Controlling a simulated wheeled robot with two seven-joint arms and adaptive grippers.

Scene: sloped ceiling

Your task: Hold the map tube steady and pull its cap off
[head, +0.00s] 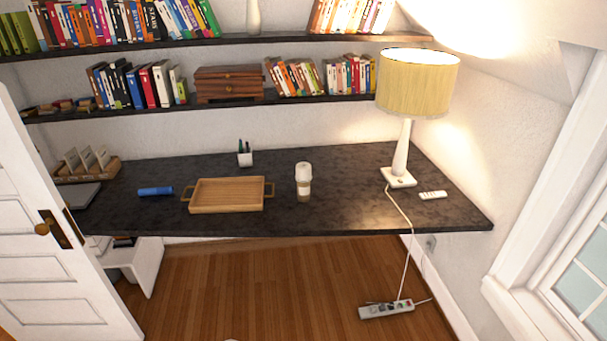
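A small blue cylinder, which looks like the map tube (155,191), lies on its side on the left part of the dark desk (340,222). It lies roughly left to right, just left of the wooden tray. Its cap cannot be told apart at this size. Neither of my grippers is in view, and nothing is touching the tube.
A wooden tray (228,208) with handles, a cup (303,188), a pen holder (245,159), a lamp (400,150) and a remote (433,195) stand on the desk. A letter rack (87,178) is at the left. The white door (50,270) stands at front left.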

